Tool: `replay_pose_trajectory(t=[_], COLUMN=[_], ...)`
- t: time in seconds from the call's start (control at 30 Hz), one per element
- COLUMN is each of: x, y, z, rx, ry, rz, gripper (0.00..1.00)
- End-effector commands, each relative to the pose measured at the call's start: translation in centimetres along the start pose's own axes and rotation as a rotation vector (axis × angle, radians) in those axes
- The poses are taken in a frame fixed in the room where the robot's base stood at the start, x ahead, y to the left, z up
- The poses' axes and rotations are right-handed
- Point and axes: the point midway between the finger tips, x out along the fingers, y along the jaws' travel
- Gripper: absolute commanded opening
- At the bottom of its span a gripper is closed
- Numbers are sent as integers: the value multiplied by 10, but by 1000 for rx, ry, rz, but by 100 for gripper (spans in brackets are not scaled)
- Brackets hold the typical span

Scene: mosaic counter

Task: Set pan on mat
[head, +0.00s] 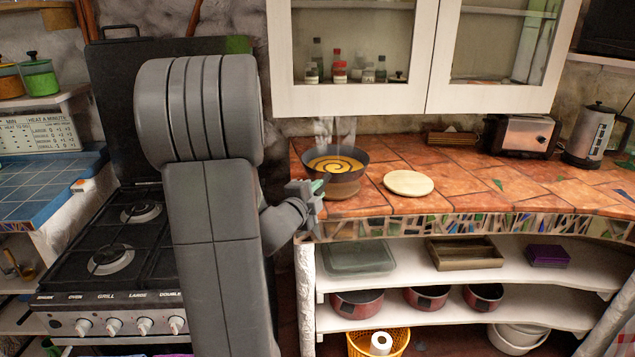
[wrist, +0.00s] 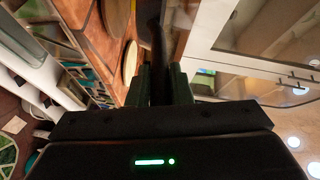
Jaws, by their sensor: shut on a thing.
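The dark round pan (head: 309,168) with steaming yellow-orange contents is at the left end of the tiled counter. My gripper (head: 318,186) is at the pan's near left side, shut on its handle. In the wrist view, the dark handle (wrist: 157,35) runs away from between my fingers (wrist: 160,85). A brown round base or mat (head: 343,190) shows directly below the pan; I cannot tell whether they touch. A pale round board or mat (head: 408,183) lies flat just right of the pan.
A black stove (head: 110,258) is left of the counter. A toaster (head: 520,135) and a kettle (head: 592,137) stand at the back right. A white cabinet (head: 350,100) hangs above. The counter's middle (head: 470,190) is largely clear. Shelves below hold several pots and trays.

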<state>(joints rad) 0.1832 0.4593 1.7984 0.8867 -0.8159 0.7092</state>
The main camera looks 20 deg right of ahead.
Motion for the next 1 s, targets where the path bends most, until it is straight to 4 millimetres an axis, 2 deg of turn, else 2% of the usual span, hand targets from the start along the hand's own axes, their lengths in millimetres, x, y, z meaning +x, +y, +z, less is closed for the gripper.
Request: replay_pose_trajectory(t=[0.23,0.53,0.97,1.0], x=[2,4,5,4], y=[13,43,47,51], z=[3,10,11,11], rx=[1,0,3,0], ry=[3,3,3,0], rz=[-9,-9,-11,-2], gripper=[0,0,0,21])
